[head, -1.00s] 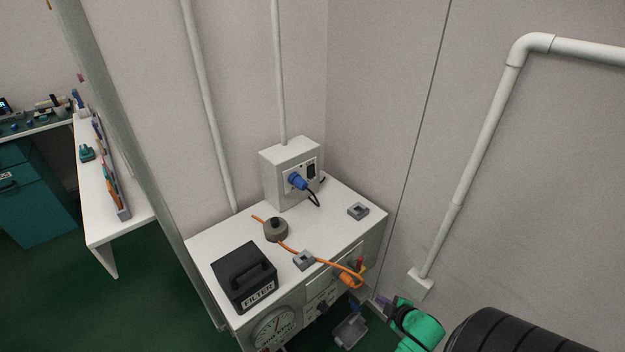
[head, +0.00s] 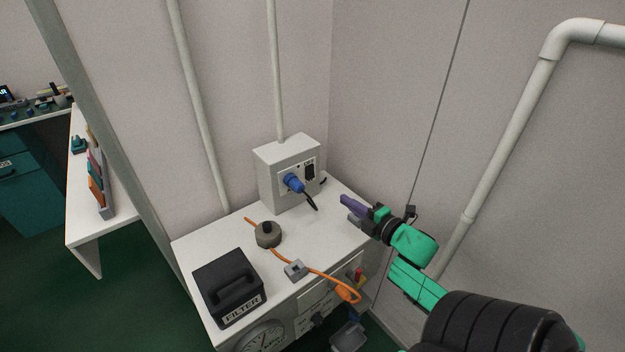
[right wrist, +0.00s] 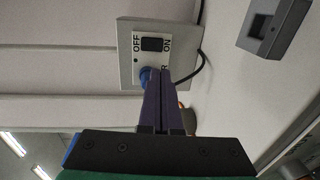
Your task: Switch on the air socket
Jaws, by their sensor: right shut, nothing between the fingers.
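The air socket is a pale grey wall box (head: 282,178) standing at the back of the white cabinet top. A blue plug (head: 294,184) with a black cable sits in its front. Its dark rocker switch (head: 310,171) is to the right of the plug. In the right wrist view the switch (right wrist: 152,44) shows between the words OFF and ON; which side is pressed I cannot tell. My right gripper (head: 345,202) is shut and empty, right of the box and apart from it. Its purple fingers (right wrist: 160,72) partly cover the plug in the wrist view. My left gripper is not in view.
A black FILTER box (head: 229,290), a round grey weight (head: 267,235) and a grey clip (head: 296,271) with an orange cable stand on the cabinet top (head: 205,243). Another grey clip (right wrist: 272,28) is close to my right gripper. Walls close in behind and right.

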